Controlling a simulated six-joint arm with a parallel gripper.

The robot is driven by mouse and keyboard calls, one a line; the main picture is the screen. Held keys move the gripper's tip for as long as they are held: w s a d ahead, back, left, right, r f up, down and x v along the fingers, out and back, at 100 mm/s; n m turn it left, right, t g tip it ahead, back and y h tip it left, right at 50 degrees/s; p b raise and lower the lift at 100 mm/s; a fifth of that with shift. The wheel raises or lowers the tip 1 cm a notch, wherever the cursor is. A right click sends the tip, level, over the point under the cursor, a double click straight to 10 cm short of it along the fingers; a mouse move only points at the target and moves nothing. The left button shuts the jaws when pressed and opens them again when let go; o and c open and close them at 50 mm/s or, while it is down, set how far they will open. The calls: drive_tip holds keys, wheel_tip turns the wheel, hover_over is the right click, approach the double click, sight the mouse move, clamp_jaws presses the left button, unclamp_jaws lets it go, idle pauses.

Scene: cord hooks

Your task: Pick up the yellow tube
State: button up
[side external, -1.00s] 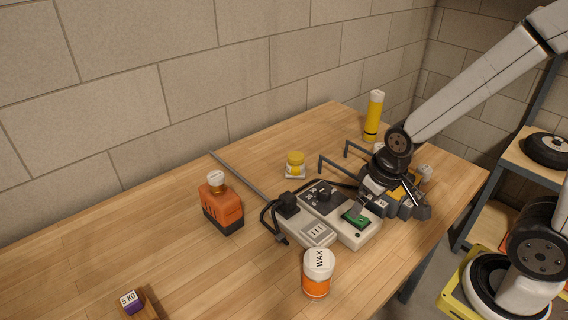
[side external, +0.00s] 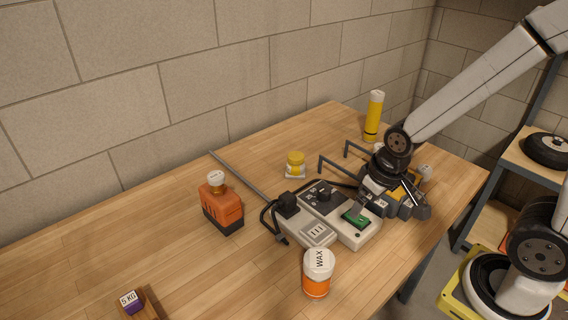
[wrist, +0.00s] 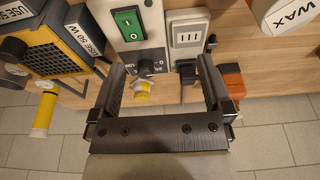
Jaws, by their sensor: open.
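The yellow tube (side external: 374,120) stands upright near the back right of the table, with a pale top and a dark band near its foot. In the wrist view the yellow tube (wrist: 45,110) is at the left, outside my fingers. My gripper (side external: 385,208) is in front of the tube, over the right end of the grey switch box. It also shows in the wrist view (wrist: 160,80), with its two fingers wide apart and nothing held between them. The tube is apart from my gripper.
A grey box with a green switch (side external: 356,217) and socket is below my gripper. The left table is mostly clear.

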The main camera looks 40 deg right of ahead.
drive_tip(key=w+d+r+m+t+h, duration=0.1)
drive_tip(key=w+d+r+t+h, duration=0.15)
drive_tip(key=w+d, duration=0.85)
drive_tip(key=m+t, duration=0.1)
drive_tip(key=t, duration=0.6)
approach(382, 101)
drive_tip(key=w+a+f, duration=0.1)
drive_tip(key=w+a, duration=0.5)
drive_tip(key=a, duration=0.2)
drive_tip(key=shift+t+y, duration=0.35)
drive_tip(key=shift+t, duration=0.2)
drive_tip(key=d, duration=0.2)
drive_tip(key=s+d+f, duration=0.1)
drive_tip(key=d, duration=0.5)
drive_tip(key=shift+s+d+f, duration=0.15)
drive_tip(key=shift+s+f, duration=0.15)
drive_tip(key=shift+s, duration=0.1)
drive_tip(key=shift+s+d+f+n, duration=0.1)
drive_tip(key=shift+s+d+n, duration=0.1)
drive_tip(key=shift+d+n, duration=0.15)
drive_tip(key=shift+x, duration=1.35)
